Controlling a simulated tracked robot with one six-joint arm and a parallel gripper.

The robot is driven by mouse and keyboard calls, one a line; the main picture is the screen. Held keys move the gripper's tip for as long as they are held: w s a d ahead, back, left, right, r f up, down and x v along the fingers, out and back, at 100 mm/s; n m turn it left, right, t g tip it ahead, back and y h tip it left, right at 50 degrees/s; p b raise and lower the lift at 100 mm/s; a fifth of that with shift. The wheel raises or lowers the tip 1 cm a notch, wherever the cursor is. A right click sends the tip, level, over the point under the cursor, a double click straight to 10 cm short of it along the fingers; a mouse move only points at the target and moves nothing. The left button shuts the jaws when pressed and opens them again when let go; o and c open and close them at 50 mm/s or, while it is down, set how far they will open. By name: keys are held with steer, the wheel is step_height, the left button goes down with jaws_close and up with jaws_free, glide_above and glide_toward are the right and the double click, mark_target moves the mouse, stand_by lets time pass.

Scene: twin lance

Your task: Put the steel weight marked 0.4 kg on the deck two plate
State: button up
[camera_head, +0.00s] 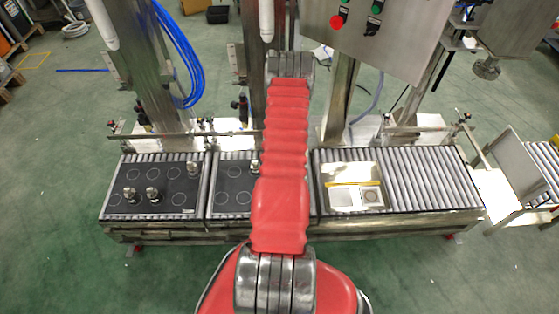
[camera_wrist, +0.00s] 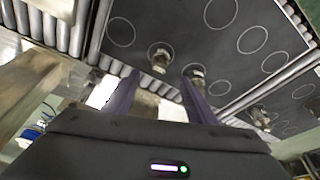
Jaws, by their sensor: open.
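In the head view, small steel weights (camera_head: 152,193) stand on the left dark plate (camera_head: 120,206). Another steel weight (camera_head: 254,166) stands on the middle dark plate (camera_head: 227,207), which my red arm partly covers. In the wrist view, my gripper (camera_wrist: 158,78) is open, its two purple fingers apart with nothing held. One steel weight (camera_wrist: 159,58) shows just beyond the gap between the fingertips, and a second (camera_wrist: 194,71) by the right fingertip. Both are on a dark plate (camera_wrist: 185,28) with pale circles. My gripper is hidden in the head view. No mass marking or deck number is readable.
Rollers (camera_head: 430,180) run along the right of the conveyor, where a shallow tray (camera_head: 334,172) with a yellow band lies. Metal posts (camera_head: 150,75) and a control box (camera_head: 385,35) stand behind the plates. A side table (camera_head: 500,186) is at the right.

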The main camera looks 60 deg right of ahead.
steer(key=shift+s+a+r, duration=0.1)
steer(key=shift+s+r, duration=0.05)
steer(key=shift+r, duration=0.4)
stand_by(0.4)
steer(key=w+a+r+n+t, duration=0.1)
steer(key=w+a+r, duration=0.2)
steer(key=w+r, duration=0.75)
steer(key=w+a+r+n+t+y, duration=0.1)
steer(key=w+a+r+n, duration=0.1)
steer(key=w+a+r, duration=0.7)
steer(key=w+a+r+n+t+y, duration=0.1)
steer(key=w+a+r, duration=0.3)
steer(key=a+r, duration=1)
steer(key=s+a+r+n, duration=0.3)
steer(key=s+a+r, duration=0.1)
steer(key=a+r, duration=1.2)
steer(key=s+a+r, duration=0.2)
steer(key=s+a, duration=0.5)
steer(key=s, duration=0.1)
steer(key=s+a+r+n, duration=0.1)
steer(key=s+a+r, duration=0.1)
steer(key=s+a, duration=0.5)
steer(key=shift+s+a+r, duration=0.25)
steer(key=shift+s+a, duration=0.1)
steer(key=shift+s, duration=0.65)
